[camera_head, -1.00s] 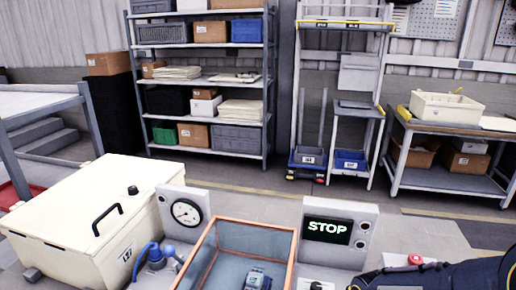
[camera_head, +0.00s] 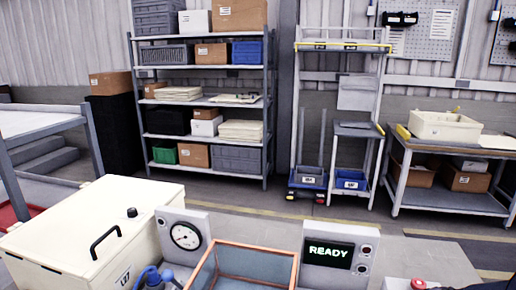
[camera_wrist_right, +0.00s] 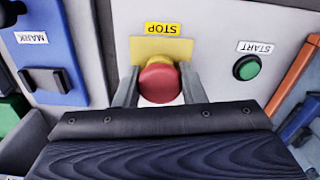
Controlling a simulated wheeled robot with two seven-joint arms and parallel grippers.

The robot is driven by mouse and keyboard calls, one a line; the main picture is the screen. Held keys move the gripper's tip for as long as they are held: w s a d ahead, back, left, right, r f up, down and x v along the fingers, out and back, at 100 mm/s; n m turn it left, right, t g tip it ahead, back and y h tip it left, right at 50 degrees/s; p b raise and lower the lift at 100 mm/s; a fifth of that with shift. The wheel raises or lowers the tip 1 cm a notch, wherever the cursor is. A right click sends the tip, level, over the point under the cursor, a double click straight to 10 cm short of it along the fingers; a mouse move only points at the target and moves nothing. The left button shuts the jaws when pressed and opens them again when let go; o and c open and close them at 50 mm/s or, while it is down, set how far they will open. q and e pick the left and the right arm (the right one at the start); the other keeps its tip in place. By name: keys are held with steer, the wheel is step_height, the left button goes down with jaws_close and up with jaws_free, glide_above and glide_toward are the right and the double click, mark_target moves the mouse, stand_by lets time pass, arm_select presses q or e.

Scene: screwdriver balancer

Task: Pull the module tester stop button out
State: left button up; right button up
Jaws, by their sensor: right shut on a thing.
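The red stop button (camera_wrist_right: 159,82) sits on a yellow base under a yellow STOP label (camera_wrist_right: 162,28), which appears upside down in the right wrist view. My right gripper (camera_wrist_right: 158,92) has one finger on each side of the red cap and is shut on it. How far the button stands out is hard to judge from this angle. My left gripper is not in view.
A green START button (camera_wrist_right: 246,68) lies right of the stop button in the wrist view, with an orange frame edge (camera_wrist_right: 292,75) beyond. A blue MARK panel (camera_wrist_right: 45,50) is at left. In the head view, a cream box (camera_head: 85,235) and gauge (camera_head: 185,236) stand left of the copper-framed bin (camera_head: 243,248).

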steer(key=shift+w+r, duration=0.15)
steer(key=shift+r, duration=0.1)
steer(key=o, duration=1.1)
steer(key=shift+r, duration=0.1)
steer(key=shift+r+p, duration=0.2)
steer(key=shift+p, duration=0.25)
step_height(320, 180, up, 6)
steer(key=p, duration=0.5)
steer(key=s+r+t+y, duration=0.1)
steer(key=s+r+t, duration=0.1)
steer(key=s+r, duration=0.2)
steer(key=s+r+t+y, duration=0.1)
steer(key=s+r, duration=0.3)
steer(key=r, duration=0.1)
steer(key=s+a+r+t+y, duration=0.1)
steer(key=s+r+t, duration=0.1)
steer(key=s+r, duration=0.2)
steer(key=shift+r+m+t+y, duration=0.25)
steer(key=shift+m+t+y, duration=0.05)
steer(key=shift+y, duration=0.1)
